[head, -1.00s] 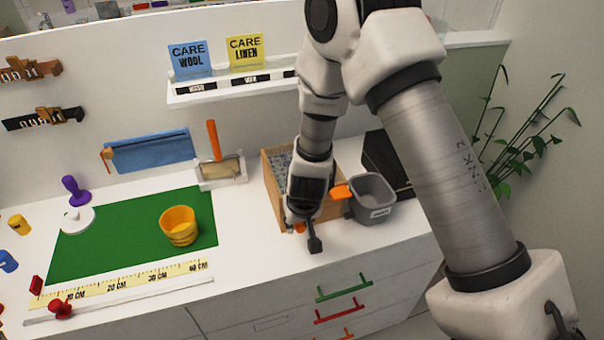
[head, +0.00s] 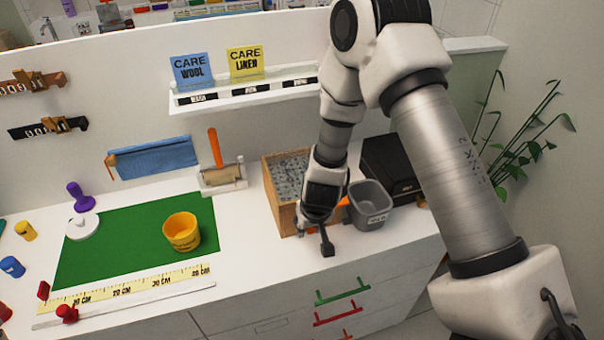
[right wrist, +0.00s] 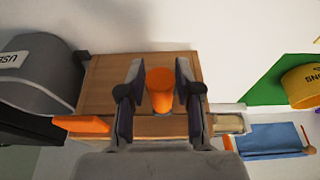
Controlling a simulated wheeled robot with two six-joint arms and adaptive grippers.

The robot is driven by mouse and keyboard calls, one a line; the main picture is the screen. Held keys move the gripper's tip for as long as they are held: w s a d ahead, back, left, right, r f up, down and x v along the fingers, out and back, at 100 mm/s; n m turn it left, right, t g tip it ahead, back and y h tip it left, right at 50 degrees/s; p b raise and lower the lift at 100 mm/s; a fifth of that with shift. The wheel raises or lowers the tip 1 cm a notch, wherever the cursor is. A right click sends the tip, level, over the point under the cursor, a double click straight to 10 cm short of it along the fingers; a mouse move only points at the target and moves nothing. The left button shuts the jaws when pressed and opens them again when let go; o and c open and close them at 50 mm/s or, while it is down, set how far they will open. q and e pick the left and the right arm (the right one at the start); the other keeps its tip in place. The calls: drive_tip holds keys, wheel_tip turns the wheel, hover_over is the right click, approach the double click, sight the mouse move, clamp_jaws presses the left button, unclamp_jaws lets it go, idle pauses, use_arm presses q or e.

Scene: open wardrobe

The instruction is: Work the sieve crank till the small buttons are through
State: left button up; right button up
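The sieve is a wooden box (head: 270,190) with a grey speckled surface on top, standing on the white counter right of the middle in the head view. Its wooden side (right wrist: 105,80) also shows in the right wrist view. The orange crank knob (right wrist: 160,92) stands between the fingers of my right gripper (right wrist: 160,85), which are drawn in close on both sides of it. In the head view my right gripper (head: 315,238) is low at the front of the box and hides most of the crank. Single buttons cannot be told apart. My left gripper is out of view.
A grey bin (head: 371,203) stands close to the right of the sieve, with a black case (head: 392,165) behind it. A yellow cup (head: 181,232) is on the green mat (head: 110,262). Drawers with coloured handles are below the counter.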

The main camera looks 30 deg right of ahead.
drive_tip(key=shift+o, duration=0.8)
drive_tip(key=shift+a, duration=0.1)
drive_tip(key=p+v, duration=0.5)
drive_tip(key=v, duration=0.2)
drive_tip(key=shift+f, duration=0.1)
